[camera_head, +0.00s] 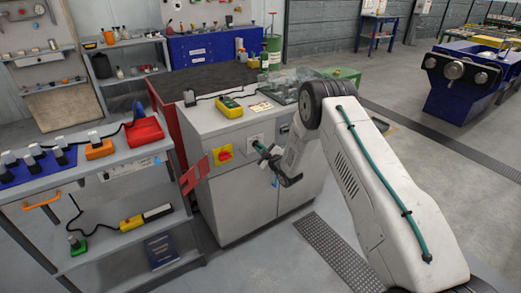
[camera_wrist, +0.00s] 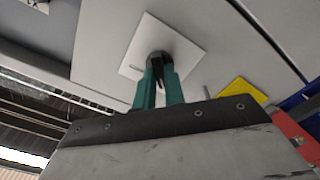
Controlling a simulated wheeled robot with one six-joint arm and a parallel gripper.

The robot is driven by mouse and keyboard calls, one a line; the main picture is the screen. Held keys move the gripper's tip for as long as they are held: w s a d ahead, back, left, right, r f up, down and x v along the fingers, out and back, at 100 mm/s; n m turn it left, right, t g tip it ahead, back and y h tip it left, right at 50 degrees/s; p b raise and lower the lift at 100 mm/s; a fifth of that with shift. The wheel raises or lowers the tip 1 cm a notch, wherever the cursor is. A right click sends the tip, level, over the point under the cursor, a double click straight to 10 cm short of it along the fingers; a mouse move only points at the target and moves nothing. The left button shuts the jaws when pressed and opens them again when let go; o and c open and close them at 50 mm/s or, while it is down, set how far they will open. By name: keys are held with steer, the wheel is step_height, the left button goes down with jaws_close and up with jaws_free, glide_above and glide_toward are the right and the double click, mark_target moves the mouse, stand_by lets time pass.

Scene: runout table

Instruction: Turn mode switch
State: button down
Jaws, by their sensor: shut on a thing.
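The mode switch is a black knob (camera_wrist: 161,58) on a pale square plate (camera_wrist: 183,43) on the cabinet front. In the head view the plate (camera_head: 254,140) shows small, and the knob is mostly hidden by the fingers. My gripper (camera_wrist: 158,76) has green fingers, and they are shut on the black knob in the wrist view. In the head view my gripper (camera_head: 262,149) reaches the cabinet's upper front from the right. The knob's pointing direction is too small to tell.
A red and yellow switch (camera_head: 223,155) sits left of the mode switch on the cabinet (camera_head: 230,205). A yellow device (camera_head: 229,107) lies on the cabinet top. A red hinged panel (camera_head: 194,176) juts out at the cabinet's left. A shelf cart (camera_head: 110,167) stands further left.

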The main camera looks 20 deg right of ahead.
steer(key=shift+f, duration=0.1)
stand_by(0.4)
steer(key=c, duration=1.5)
jaws_free()
steer(key=shift+s, duration=0.15)
steer(key=v, duration=0.7)
steer(key=shift+s+d, duration=0.1)
steer(key=shift+s, duration=0.2)
